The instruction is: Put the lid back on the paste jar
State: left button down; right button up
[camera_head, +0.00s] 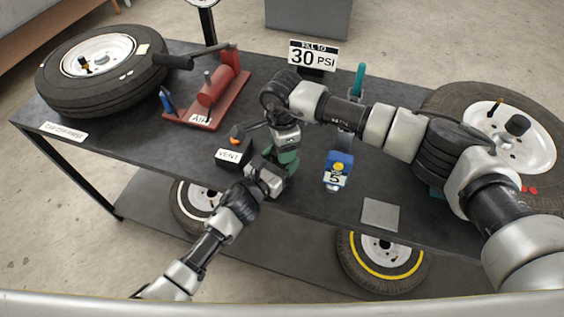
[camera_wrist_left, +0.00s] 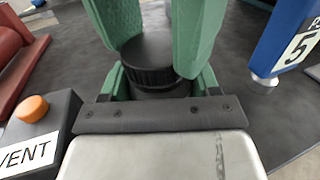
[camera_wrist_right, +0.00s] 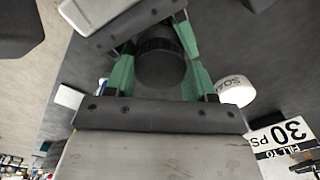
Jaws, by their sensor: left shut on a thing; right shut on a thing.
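My right gripper (camera_head: 287,152) comes down from above, and its green fingers (camera_wrist_right: 160,60) are shut on a black round lid with a ridged rim. The lid (camera_wrist_left: 150,58) shows its flat dark top in the left wrist view. My left gripper (camera_head: 274,172) is lower, beside the table's front edge, and is shut on the dark jar (camera_wrist_left: 165,91) directly under the lid. The lid and jar look lined up; whether they touch or are threaded together cannot be told. In the head view the grippers mostly hide both.
A black VENT box (camera_head: 233,153) with an orange button stands close left of the grippers. A blue gauge block (camera_head: 338,170) stands to the right. A red air pump (camera_head: 212,95), a 30 PSI sign (camera_head: 313,55) and a white round container (camera_wrist_right: 236,92) are behind. Tyres lie at both ends.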

jog(key=o, duration=1)
jog(key=shift+r, duration=2.25)
jog(key=shift+c, duration=0.3)
jog(key=n, duration=0.2)
jog(key=r+n, duration=0.1)
jog(key=n, duration=0.1)
jog(key=shift+a+r+n, duration=0.1)
jog(key=shift+r+n, duration=0.05)
jog(key=shift+n, duration=0.15)
jog(key=n, duration=0.2)
jog(key=r+n, duration=0.1)
jog(key=n, duration=0.3)
jog(key=shift+r, duration=0.35)
